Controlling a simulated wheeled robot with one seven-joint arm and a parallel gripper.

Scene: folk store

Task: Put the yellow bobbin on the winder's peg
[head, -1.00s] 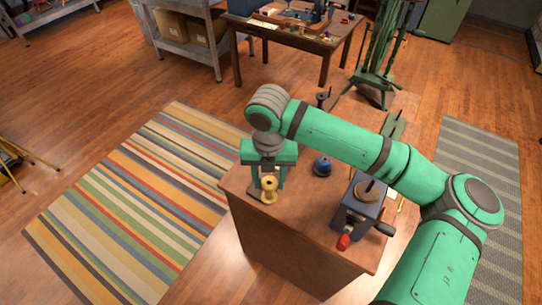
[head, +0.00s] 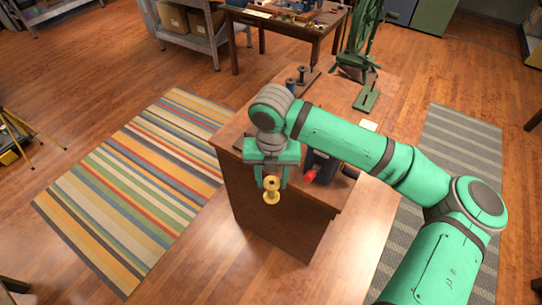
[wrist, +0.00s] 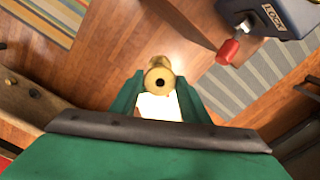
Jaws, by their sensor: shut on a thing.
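My gripper (head: 271,180) is shut on the yellow bobbin (head: 271,192), which hangs upright below the fingers. In the wrist view the yellow bobbin (wrist: 160,76) shows end-on between the fingertips (wrist: 158,90), its centre hole visible. In the wrist view the winder (wrist: 265,15) is at the top right, apart from the bobbin. Its peg is not visible in either current view.
The wooden bench (head: 265,215) stands behind my gripper. A blue spool (head: 290,82) and a dark spool (head: 303,74) stand at its far end. A green stand (head: 367,97) is at the far right. A striped rug (head: 130,180) lies left; open floor is in front.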

